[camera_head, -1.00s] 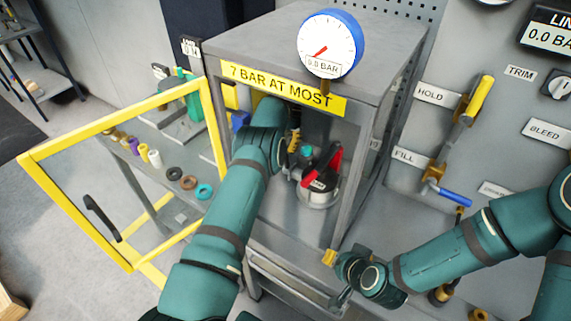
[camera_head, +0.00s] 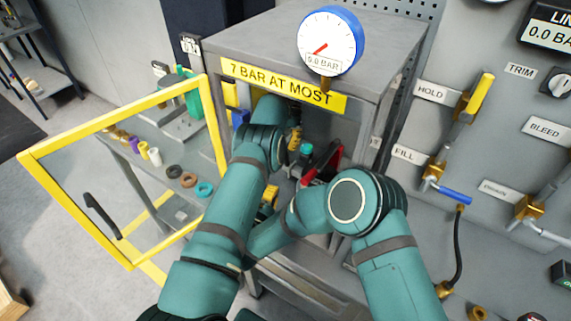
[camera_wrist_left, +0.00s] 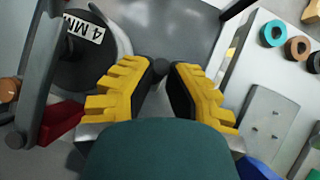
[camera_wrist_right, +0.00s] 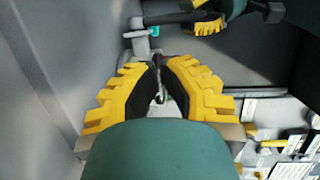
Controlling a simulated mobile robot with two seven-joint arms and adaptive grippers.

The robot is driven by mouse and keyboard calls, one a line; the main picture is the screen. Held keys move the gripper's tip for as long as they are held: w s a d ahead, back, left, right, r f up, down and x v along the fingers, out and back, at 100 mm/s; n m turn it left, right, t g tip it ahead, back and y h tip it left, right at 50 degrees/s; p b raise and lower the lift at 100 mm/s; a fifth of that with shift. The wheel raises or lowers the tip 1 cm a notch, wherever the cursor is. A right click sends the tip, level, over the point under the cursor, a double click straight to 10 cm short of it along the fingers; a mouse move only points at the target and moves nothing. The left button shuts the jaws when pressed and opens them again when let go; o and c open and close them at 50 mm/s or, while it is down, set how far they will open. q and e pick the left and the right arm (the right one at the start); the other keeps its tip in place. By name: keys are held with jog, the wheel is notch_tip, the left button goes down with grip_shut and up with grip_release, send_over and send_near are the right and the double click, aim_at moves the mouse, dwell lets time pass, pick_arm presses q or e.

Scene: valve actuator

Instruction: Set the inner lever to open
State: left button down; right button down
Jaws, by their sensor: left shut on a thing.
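My left arm reaches into the grey cabinet, and yellow finger parts of my left gripper (camera_head: 294,138) show there. In the left wrist view, its fingers (camera_wrist_left: 168,72) are shut on a small dark knob (camera_wrist_left: 158,68). A grey bar and a dark round body with a "4 MM" label (camera_wrist_left: 84,28) show beside the left fingers. My right gripper (camera_wrist_right: 160,68) is at the cabinet's opening, its fingertips close together; a thin metal piece shows between or behind them. Which part is the inner lever is unclear.
The yellow-framed door (camera_head: 120,118) stands open to the left. A gauge (camera_head: 331,42) is on top of the cabinet, above a "7 BAR AT MOST" sign (camera_head: 284,87). A panel with valves and labels (camera_head: 500,110) is on the right. My two arms are close together at the opening.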

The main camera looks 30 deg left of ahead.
pick_arm(q)
jog(key=shift+d+f, duration=0.1)
pick_arm(e)
jog(key=x, duration=1.1)
jog(key=shift+w+r, duration=0.35)
jog(key=shift+w, duration=0.05)
jog(key=shift+w+a+r, duration=0.1)
jog(key=shift+w+r, duration=0.05)
jog(key=shift+w, duration=0.45)
jog(key=shift+w, duration=0.1)
jog(key=shift+w+r, duration=0.3)
jog(key=shift+w, duration=0.3)
pick_arm(q)
jog(key=c, duration=0.9)
grip_release()
jog(key=shift+c, duration=0.2)
pick_arm(e)
jog(key=shift+f, duration=0.1)
